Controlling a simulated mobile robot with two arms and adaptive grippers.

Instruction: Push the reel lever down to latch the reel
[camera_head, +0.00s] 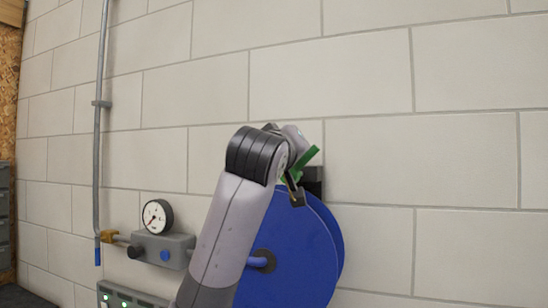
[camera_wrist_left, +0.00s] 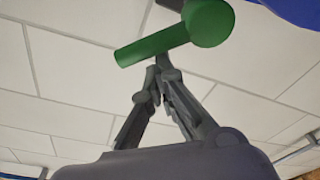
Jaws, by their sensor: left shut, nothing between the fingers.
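The green reel lever (camera_head: 307,158) shows at the top of the blue reel (camera_head: 300,255), slanting up to the right, partly hidden behind my left arm. In the left wrist view, the lever (camera_wrist_left: 165,42) is a green bar with a round end, just beyond my left gripper (camera_wrist_left: 156,74). Its fingers are shut with nothing between them, and their tips are close below the bar; I cannot tell whether they touch it. In the head view, my left gripper (camera_head: 296,196) is in front of the reel's top edge. My right gripper is not in view.
The reel is mounted by a dark bracket (camera_head: 313,180) on a pale block wall (camera_head: 440,150). To the left are a pressure gauge (camera_head: 157,216), a grey valve block (camera_head: 165,250) and a vertical pipe (camera_head: 98,130). The wall right of the reel is clear.

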